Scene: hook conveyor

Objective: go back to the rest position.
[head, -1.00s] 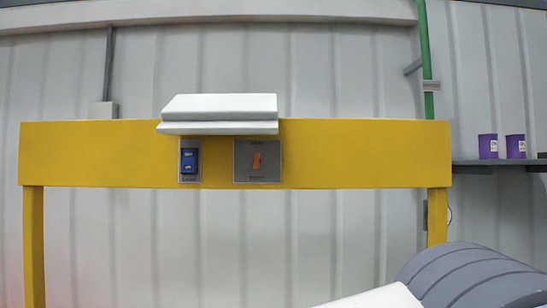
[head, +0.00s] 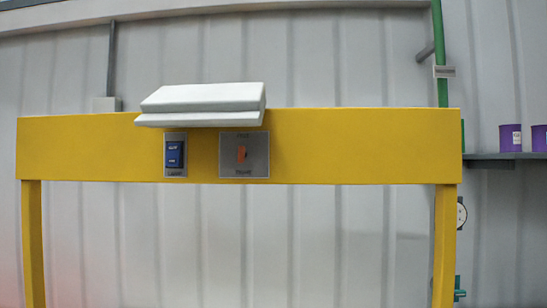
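Neither of my grippers is in the head view, and no part of my arms shows. A yellow frame (head: 350,146) with two legs stands in front of me. On its crossbar are a blue switch (head: 174,155) on a grey plate and an orange switch (head: 241,154) on a wider grey plate. A white slanted hood (head: 203,97) sits above the switches at the top of the crossbar.
A grey corrugated wall (head: 330,240) stands behind the frame. At the right a dark shelf (head: 500,157) holds purple cups (head: 511,138). A green pipe (head: 441,55) runs down the wall. The space between the frame's legs looks clear.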

